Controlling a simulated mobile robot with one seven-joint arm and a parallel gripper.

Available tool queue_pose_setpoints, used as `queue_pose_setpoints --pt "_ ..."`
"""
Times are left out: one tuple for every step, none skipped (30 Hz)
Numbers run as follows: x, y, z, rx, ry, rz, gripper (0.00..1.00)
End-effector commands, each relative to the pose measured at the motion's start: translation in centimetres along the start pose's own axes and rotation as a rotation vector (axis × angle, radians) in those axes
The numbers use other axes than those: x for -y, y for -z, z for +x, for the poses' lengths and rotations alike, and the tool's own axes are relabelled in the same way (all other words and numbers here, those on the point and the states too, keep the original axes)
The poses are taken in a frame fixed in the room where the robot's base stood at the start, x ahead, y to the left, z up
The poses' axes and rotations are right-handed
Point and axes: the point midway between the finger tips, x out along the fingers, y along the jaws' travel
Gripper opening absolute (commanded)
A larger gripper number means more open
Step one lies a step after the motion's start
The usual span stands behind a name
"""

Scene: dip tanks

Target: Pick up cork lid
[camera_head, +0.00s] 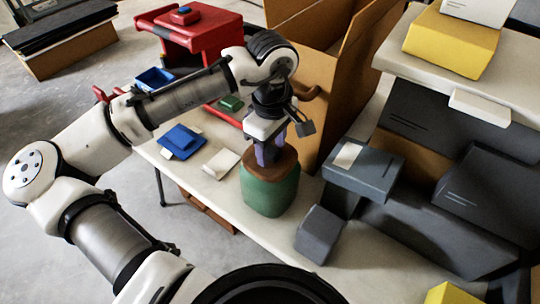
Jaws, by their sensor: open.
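A green jar (270,187) stands upright on the light table. A brown cork lid (284,165) sits on its top. My gripper (268,160) points down from above at the lid, with its fingers at or just over the lid's left part. The jaws are open. Whether the fingers touch the lid cannot be told, and they hide part of its top.
A tall cardboard box (345,85) stands close behind the jar. Grey boxes (362,174) and a dark block (319,234) stand to the right. A blue item (181,141) and a white item (221,163) lie left of the jar. A red stand (200,35) is behind.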

Motion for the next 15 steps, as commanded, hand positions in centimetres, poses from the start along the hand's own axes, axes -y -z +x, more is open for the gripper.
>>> queue_pose_setpoints --pt "0.00 0.00 -0.01 0.000 0.000 0.000 0.46" --pt "0.00 0.00 -0.02 0.000 0.000 0.000 0.43" --pt "0.00 0.00 -0.02 0.000 0.000 0.000 0.37" --pt "0.00 0.00 -0.02 0.000 0.000 0.000 0.33" --pt "0.00 0.00 -0.03 0.000 0.000 0.000 0.29" --pt "0.00 0.00 -0.03 0.000 0.000 0.000 0.24" --pt "0.00 0.00 -0.04 0.000 0.000 0.000 0.20" --pt "-0.01 0.00 -0.04 0.000 0.000 0.000 0.16" --pt "-0.01 0.00 -0.04 0.000 0.000 0.000 0.11" --pt "-0.01 0.00 -0.04 0.000 0.000 0.000 0.07" --pt "-0.01 0.00 -0.05 0.000 0.000 0.000 0.03" --pt "-0.01 0.00 -0.06 0.000 0.000 0.000 0.01" --pt "-0.01 0.00 -0.06 0.000 0.000 0.000 0.01" --pt "-0.01 0.00 -0.06 0.000 0.000 0.000 0.01" --pt "-0.01 0.00 -0.06 0.000 0.000 0.000 0.01"
